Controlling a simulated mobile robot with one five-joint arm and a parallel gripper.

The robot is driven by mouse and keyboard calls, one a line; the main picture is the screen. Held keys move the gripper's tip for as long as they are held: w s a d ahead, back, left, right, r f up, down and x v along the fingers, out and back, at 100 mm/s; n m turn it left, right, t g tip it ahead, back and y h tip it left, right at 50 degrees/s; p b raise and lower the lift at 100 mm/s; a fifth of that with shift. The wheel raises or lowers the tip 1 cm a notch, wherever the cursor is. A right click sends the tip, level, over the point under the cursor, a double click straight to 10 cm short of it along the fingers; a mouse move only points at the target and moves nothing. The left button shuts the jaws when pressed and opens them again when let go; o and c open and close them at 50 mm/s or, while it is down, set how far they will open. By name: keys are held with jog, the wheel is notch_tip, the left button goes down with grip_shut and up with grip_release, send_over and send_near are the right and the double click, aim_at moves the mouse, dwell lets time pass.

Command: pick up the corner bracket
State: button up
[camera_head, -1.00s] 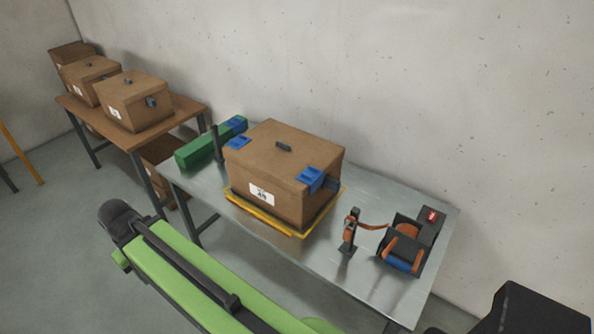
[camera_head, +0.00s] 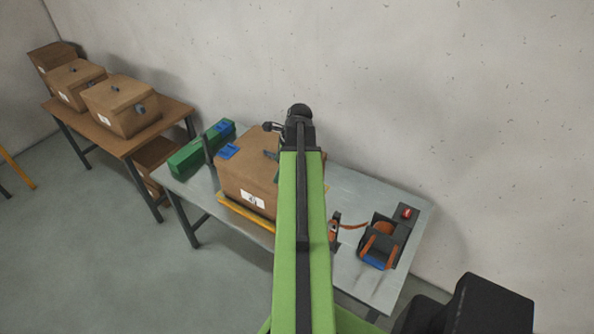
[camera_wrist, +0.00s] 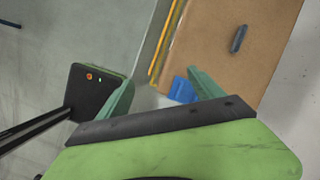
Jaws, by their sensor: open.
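A blue corner bracket (camera_wrist: 181,89) is at the edge of the brown carton (camera_wrist: 262,60) in the wrist view. My gripper (camera_wrist: 160,80) is open and empty, its two green fingers apart, with the bracket between them and close to the right finger. I cannot tell whether they touch. In the head view, my arm covers the right part of the carton (camera_head: 243,171) and most of my gripper. One blue bracket (camera_head: 228,151) sits on the carton's left top edge. A blue piece (camera_head: 221,127) lies on the green holder (camera_head: 190,157) behind it.
The carton stands on a yellow-edged base (camera_head: 243,214) on the metal table (camera_head: 352,189). A strap stand (camera_head: 334,228) and a black strap tray (camera_head: 397,240) are to the right. A wooden table (camera_head: 122,142) with more cartons stands at left. The wall is close behind.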

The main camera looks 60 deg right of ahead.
jog(key=s+d+r+m+t+p, duration=0.15)
jog(key=s+d+r+m, duration=0.25)
jog(key=s+d+m, duration=0.45)
jog(key=shift+n+g+h, duration=0.35)
jog(key=shift+n+h, duration=0.05)
jog(key=shift+n, duration=0.55)
jog(key=b+x, duration=1)
jog(key=x, duration=0.1)
jog(key=b+x, duration=0.6)
jog(key=shift+s+d+f, duration=0.2)
jog(key=shift+s+f, duration=0.05)
jog(key=shift+s, duration=0.1)
jog(key=shift+r, duration=0.2)
jog(key=shift+c, duration=0.5)
jog(key=c, duration=1.4)
jog(key=shift+r+p, duration=0.1)
jog(key=shift+p, duration=0.2)
